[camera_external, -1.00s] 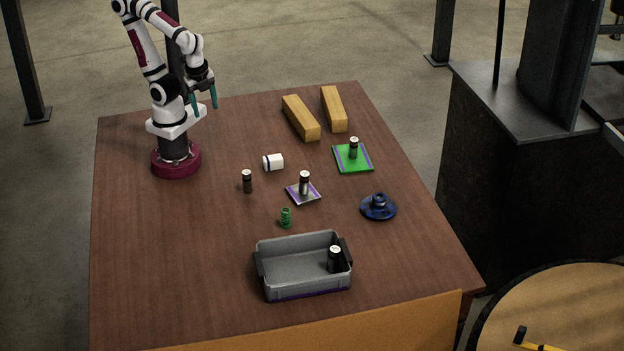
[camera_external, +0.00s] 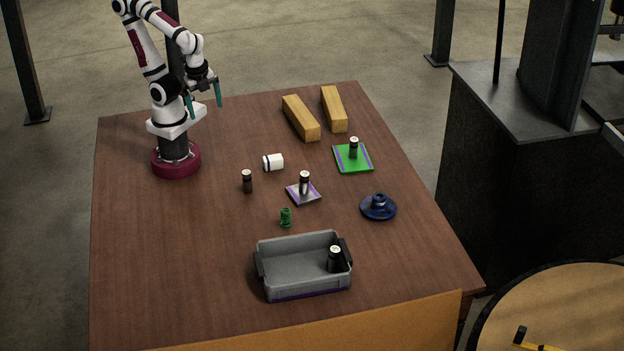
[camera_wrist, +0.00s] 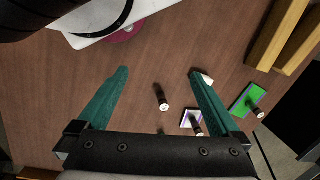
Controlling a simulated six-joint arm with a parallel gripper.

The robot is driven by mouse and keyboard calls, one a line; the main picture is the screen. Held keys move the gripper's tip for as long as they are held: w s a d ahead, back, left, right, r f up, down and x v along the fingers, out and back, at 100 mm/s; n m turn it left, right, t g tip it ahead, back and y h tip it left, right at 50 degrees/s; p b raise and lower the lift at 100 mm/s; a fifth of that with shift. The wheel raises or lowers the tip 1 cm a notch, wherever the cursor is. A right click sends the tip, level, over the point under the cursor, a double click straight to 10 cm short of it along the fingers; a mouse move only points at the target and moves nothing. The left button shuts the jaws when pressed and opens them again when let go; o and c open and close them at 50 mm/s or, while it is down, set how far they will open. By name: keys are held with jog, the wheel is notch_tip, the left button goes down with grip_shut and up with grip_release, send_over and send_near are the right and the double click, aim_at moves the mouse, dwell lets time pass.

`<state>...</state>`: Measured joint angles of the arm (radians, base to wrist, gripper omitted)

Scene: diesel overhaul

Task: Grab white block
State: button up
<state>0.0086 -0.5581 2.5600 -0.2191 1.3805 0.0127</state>
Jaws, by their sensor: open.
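A small white block (camera_external: 273,162), rounded with a dark band near its left end, lies on the brown table in front of my arm. In the wrist view only a bit of the white block (camera_wrist: 207,79) shows, beside the tip of the right green finger, which hides the rest. My gripper (camera_external: 205,99) has two green fingers pointing down, well above the table's back left part. In the wrist view my gripper (camera_wrist: 157,72) is wide open with nothing between the fingertips. It is apart from the block.
A dark cylinder with a pale top (camera_external: 247,181) stands left of the block. A white-purple plate (camera_external: 294,196) and a green plate (camera_external: 345,163) each bear a cylinder. Yellow bars (camera_external: 300,118), a green spring-like piece (camera_external: 286,217), a blue flanged part (camera_external: 378,207) and a grey bin (camera_external: 290,247) are around.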

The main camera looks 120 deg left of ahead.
jog(key=w+f+n+g+h, duration=0.2)
jog(key=w+n+g+h, duration=0.15)
jog(key=n, duration=0.35)
jog(key=n+t+h, duration=0.8)
jog(key=n+t, duration=0.5)
jog(key=n, duration=1.3)
send_near(276, 164)
jog(key=shift+t+y, duration=0.25)
jog(key=x, duration=1.1)
jog(key=shift+s+d+f, duration=0.1)
jog(key=shift+s+d, duration=0.05)
jog(key=shift+d, duration=0.05)
jog(key=c, duration=1.3)
jog(key=shift+c, duration=0.2)
